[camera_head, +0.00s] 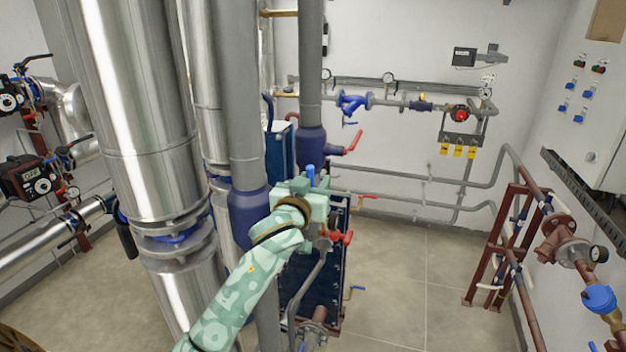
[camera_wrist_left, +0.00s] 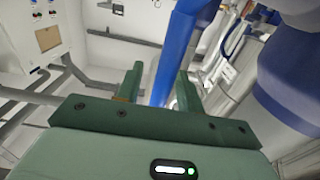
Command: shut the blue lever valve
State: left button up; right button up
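My left gripper (camera_head: 311,179) is at the upper front of the dark blue plate exchanger (camera_head: 314,283), its arm coming from the bottom. The blue lever (camera_head: 310,171) sticks up between its fingertips. In the left wrist view the blue lever (camera_wrist_left: 177,55) is a long bar running from the top down between the two green fingers of the left gripper (camera_wrist_left: 160,88). The fingers stand apart, with a gap seen beside the bar; contact cannot be told. The valve body under the lever is hidden by the gripper. My right gripper is not in view.
Thick silver pipes (camera_head: 150,120) and a grey pipe with a blue fitting (camera_head: 248,205) stand close left of my arm. A red-handled valve (camera_head: 341,238) is just right below the gripper. Another red lever (camera_head: 354,142) is behind it. The floor (camera_head: 400,270) to the right is clear.

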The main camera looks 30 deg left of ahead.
pick_arm(q)
grip_shut()
